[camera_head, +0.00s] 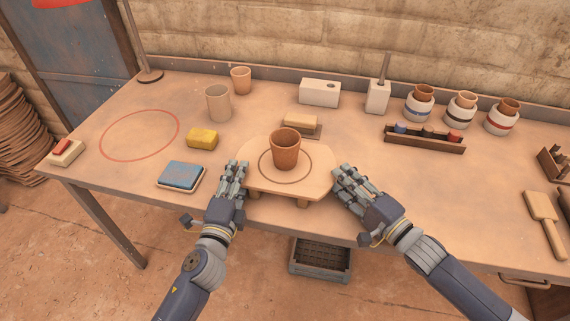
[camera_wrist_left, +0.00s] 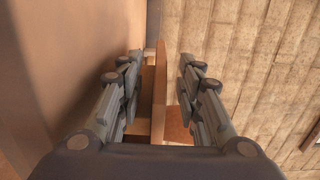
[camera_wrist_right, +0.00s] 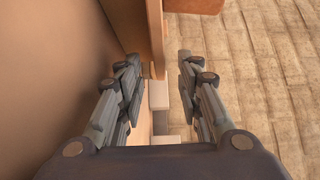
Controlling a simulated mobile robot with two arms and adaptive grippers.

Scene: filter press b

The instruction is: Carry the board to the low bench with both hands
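The board (camera_head: 318,168) is a pale wooden slab on short feet at the front edge of the worktable. A brown clay cup (camera_head: 285,150) stands upright on it, inside a drawn ring. My left gripper (camera_head: 236,178) is at the board's left side and my right gripper (camera_head: 345,180) at its right side. In the left wrist view, the board (camera_wrist_left: 160,88) shows edge-on between the open fingers, with gaps on both sides. In the right wrist view, the board's edge (camera_wrist_right: 157,38) lies ahead, between the open fingers' lines. I cannot identify the low bench in these views.
The worktable (camera_head: 110,170) holds a blue pad (camera_head: 181,175), a yellow sponge (camera_head: 202,138) and a small block on a tray (camera_head: 300,123) close around the board. Cups, jars and a tool rack (camera_head: 425,140) stand farther back. A grey crate (camera_head: 320,260) sits below the front edge.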

